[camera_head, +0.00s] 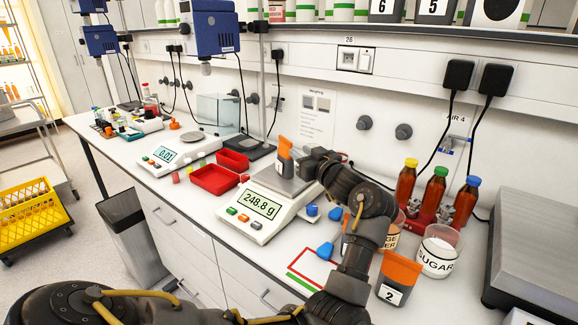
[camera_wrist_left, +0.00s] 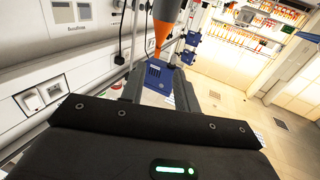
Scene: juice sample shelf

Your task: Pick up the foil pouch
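A foil pouch with an orange top and a label 1 (camera_head: 284,157) stands on the pan of the balance (camera_head: 262,213), which reads 248.8 g. My left gripper (camera_head: 300,161) is just right of this pouch, at about its height. In the left wrist view the orange part of a pouch (camera_wrist_left: 161,33) shows ahead of the fingertips, seen narrow. My left fingers (camera_wrist_left: 160,88) stand apart with a gap between them, and nothing is clearly clamped. A second orange-topped pouch labelled 2 (camera_head: 398,279) stands nearer, at the right. My right gripper is out of view.
The sugar jar (camera_head: 438,254), bottles with coloured caps (camera_head: 436,190) and a large grey scale (camera_head: 535,250) are at the right. Blue lumps (camera_head: 325,250) lie on the bench. Red trays (camera_head: 213,180) and another balance (camera_head: 182,150) are left of the pouch.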

